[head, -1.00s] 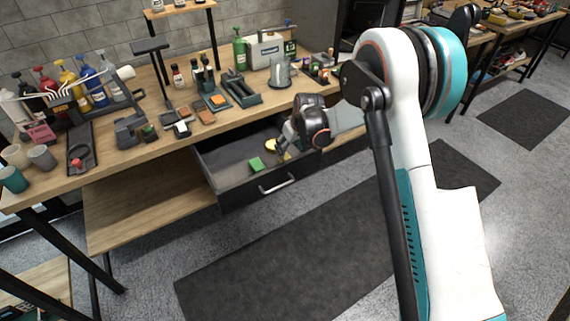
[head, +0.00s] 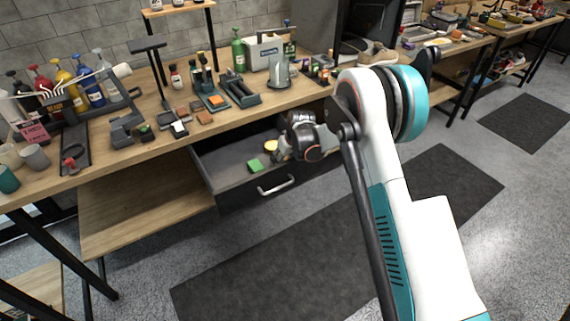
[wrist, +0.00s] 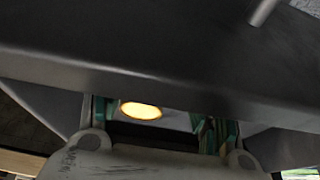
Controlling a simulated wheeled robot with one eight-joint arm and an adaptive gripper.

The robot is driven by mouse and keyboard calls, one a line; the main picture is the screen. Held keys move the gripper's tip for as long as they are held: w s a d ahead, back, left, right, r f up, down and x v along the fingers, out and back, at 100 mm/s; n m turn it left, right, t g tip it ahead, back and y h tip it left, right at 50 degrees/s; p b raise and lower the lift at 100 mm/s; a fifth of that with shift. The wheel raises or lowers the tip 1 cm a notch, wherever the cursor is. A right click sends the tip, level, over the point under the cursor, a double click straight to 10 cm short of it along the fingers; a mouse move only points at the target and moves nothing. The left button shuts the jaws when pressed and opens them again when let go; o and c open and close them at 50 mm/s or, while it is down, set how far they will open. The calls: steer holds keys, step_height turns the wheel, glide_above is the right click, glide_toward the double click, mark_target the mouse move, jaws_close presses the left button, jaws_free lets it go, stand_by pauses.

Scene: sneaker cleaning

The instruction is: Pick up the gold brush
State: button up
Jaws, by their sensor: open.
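A round gold-yellow piece (head: 271,146), which looks like the gold brush, lies in the open drawer (head: 222,172) toward its back right. In the wrist view the gold piece (wrist: 141,111) shows as a bright oval between the two fingers. My gripper (head: 281,152) is low at the right part of the drawer, just right of the gold piece. In the wrist view my gripper (wrist: 156,118) has its fingers apart with a wide gap. No hold on the gold piece shows. The brush's handle or bristles cannot be made out.
A dark panel (wrist: 160,60) fills much of the wrist view.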

steer(key=c, duration=1.2)
steer(key=shift+r, duration=0.15)
steer(key=shift+c, duration=0.2)
step_height(320, 180, up, 20)
steer(key=p, duration=0.6)
steer(key=o, duration=0.3)
steer(key=shift+c, duration=0.4)
